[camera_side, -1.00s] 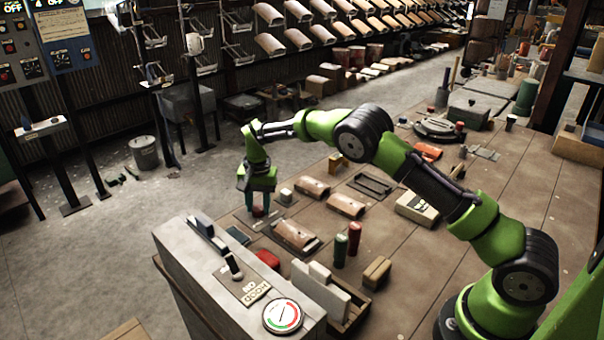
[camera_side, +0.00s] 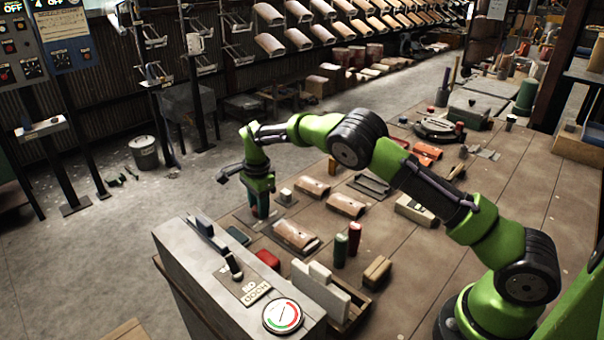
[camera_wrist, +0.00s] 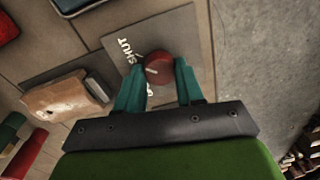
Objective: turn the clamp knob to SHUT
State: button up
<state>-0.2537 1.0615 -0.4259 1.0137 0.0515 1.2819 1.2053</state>
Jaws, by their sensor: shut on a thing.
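The clamp knob (camera_wrist: 158,66) is round and red, with a pale pointer line on its top. It sits on a grey plate (camera_wrist: 182,28) with the word SHUT in white to its left in the wrist view. The pointer line lies toward the left side, near that word; I cannot tell whether it meets the SHUT mark. A second label lies partly hidden behind a finger. My gripper (camera_wrist: 158,84) is shut on the knob, one teal finger on each side. In the side view my gripper (camera_side: 262,210) reaches straight down to the plate and mostly hides the knob.
A tan block (camera_wrist: 62,97) in a dark holder lies beside the plate. Red and green cylinders (camera_side: 341,248) stand nearby on the bench. A grey console with a round gauge (camera_side: 283,317) stands in front. The bench edge and floor lie just beyond the plate.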

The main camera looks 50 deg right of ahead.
jog(key=shift+m, duration=0.4)
jog(key=o, duration=1)
jog(key=shift+o, duration=0.2)
notch_tip(320, 180, up, 17)
jog(key=shift+s, duration=0.45)
